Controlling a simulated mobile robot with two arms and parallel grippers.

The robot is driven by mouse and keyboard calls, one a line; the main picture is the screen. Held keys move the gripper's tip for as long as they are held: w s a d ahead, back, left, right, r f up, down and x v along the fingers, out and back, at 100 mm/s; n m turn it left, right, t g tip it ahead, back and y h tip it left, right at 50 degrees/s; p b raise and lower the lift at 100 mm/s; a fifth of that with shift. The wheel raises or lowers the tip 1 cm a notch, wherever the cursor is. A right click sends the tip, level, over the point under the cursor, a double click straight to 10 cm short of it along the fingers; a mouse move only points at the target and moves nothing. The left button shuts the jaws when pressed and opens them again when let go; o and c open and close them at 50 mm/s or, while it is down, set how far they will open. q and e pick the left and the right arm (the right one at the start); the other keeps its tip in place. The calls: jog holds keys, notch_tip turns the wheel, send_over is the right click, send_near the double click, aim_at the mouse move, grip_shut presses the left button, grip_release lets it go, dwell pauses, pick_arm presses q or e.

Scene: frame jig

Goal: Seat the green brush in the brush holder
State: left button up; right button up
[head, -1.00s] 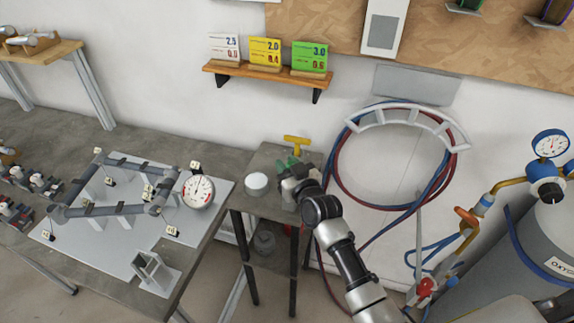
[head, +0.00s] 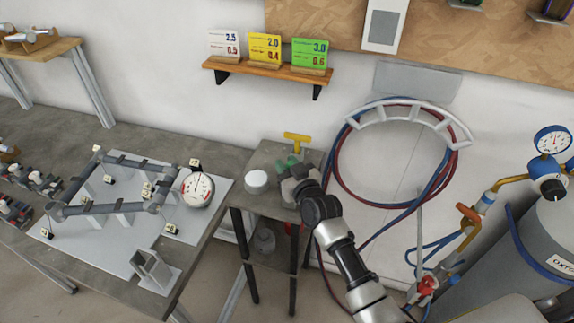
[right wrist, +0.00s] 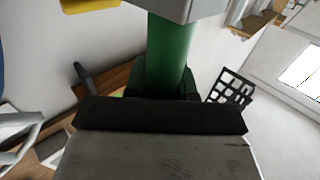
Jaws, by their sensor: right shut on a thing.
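The green brush shows in the right wrist view as a smooth green cylinder (right wrist: 172,55) between my gripper's pads, with a wider dark green part below. In the head view a small patch of green (head: 282,165) shows at the tip of my right gripper (head: 291,177). That gripper is shut on the brush, over the small side table by the wall. It hides most of the brush and part of the tabletop. I cannot make out the brush holder for certain; it may be hidden behind the gripper. My left gripper is not in view.
A white round tub (head: 256,179) stands just left of the gripper. A yellow T-shaped handle (head: 297,138) is just behind it. Hoses (head: 340,170) and a gas cylinder (head: 535,235) are at right.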

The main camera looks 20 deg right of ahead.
jog(key=shift+f, duration=0.1)
jog(key=o, duration=1)
jog(key=s+d+b, duration=0.1)
jog(key=s+d, duration=0.1)
jog(key=s, duration=0.8)
jog(key=shift+s+b, duration=0.3)
jog(key=shift+b, duration=0.05)
